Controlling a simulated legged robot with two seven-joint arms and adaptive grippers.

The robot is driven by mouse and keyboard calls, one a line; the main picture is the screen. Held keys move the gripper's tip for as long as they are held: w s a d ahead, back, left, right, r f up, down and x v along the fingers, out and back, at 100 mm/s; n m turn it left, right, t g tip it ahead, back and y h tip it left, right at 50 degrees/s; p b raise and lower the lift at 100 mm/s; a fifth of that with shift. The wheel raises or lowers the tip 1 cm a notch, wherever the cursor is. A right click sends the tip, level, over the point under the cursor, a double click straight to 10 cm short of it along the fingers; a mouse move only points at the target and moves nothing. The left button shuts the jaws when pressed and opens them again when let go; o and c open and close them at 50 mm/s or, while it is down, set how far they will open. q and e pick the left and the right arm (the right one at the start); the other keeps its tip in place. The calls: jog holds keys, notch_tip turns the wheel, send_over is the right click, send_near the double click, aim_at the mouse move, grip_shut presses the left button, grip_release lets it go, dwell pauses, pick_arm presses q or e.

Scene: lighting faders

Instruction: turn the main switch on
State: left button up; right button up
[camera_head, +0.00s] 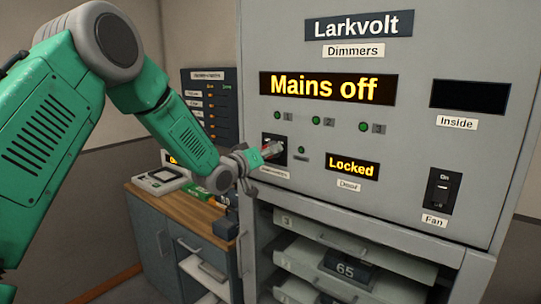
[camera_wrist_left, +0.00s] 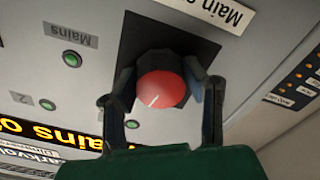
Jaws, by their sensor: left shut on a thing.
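The main switch is a red round knob (camera_wrist_left: 162,90) with a white pointer mark, set on a black square plate (camera_wrist_left: 198,44) on the grey cabinet front. In the left wrist view the fingers of my left gripper (camera_wrist_left: 165,92) sit on both sides of the knob and are shut on it. In the head view my left gripper (camera_head: 256,163) reaches the cabinet at the switch and partly covers it. The display (camera_head: 332,88) reads "Mains off". My right gripper is not in view.
The door display (camera_head: 352,167) reads "Locked". A fan switch (camera_head: 442,190) is at the right. Green lamps numbered 1 to 3 (camera_head: 316,121) sit above the knob. Dimmer drawers (camera_head: 350,242) lie below. A wooden-topped side cabinet (camera_head: 160,203) stands at the left.

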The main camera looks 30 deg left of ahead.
pick_arm(q)
jog(key=m+b, duration=0.2)
jog(key=m, duration=0.1)
jog(key=shift+a+f+m, duration=0.1)
jog(key=shift+f+m, duration=0.1)
jog(key=shift+m, duration=0.1)
jog(key=shift+m+b, duration=0.85)
jog(key=shift+m, duration=0.45)
jog(key=o, duration=1.1)
jog(key=shift+a+r, duration=0.1)
jog(key=shift+o, duration=0.2)
jog(key=shift+s, duration=0.35)
jog(key=s+a, duration=0.1)
jog(key=s, duration=1)
